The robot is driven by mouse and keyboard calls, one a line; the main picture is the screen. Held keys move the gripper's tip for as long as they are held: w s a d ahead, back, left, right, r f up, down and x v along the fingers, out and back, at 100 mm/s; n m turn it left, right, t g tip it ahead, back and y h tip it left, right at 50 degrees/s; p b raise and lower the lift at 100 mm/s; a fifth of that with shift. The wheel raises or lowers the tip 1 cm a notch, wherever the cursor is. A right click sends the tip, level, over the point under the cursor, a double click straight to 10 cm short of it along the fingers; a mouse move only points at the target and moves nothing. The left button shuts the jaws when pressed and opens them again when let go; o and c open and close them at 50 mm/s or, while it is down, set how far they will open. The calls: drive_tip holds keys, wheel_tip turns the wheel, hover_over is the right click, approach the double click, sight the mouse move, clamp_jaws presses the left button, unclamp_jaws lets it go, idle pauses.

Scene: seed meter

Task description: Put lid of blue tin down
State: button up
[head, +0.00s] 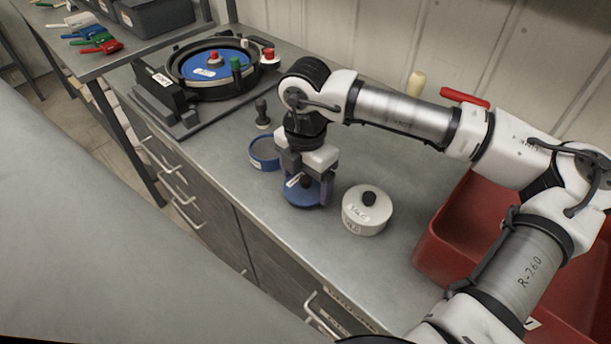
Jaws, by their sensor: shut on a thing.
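My gripper (306,184) points down over the grey counter and is shut on the dark knob of the blue lid (298,198). The lid looks level and at or just above the counter; I cannot tell whether it touches. The gripper's fingers hide part of the lid. The blue tin (264,161) stands uncovered just left of and behind the lid, with dark contents inside. The lid is apart from the tin.
A white lidded tin (367,216) with a black knob stands close right of the lid. A dark stamp-like tool (262,114) stands behind the blue tin. A round blue-disc machine (208,68) is at back left. A red crate (450,235) is at right. Bare counter lies in front.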

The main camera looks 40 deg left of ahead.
sight(305, 179)
drive_tip(key=shift+f, duration=0.2)
drive_tip(key=shift+f, duration=0.2)
drive_tip(key=o, duration=0.9)
drive_tip(key=shift+r, duration=0.2)
wheel_tip(305, 179, up, 12)
drive_tip(key=shift+b, duration=0.95)
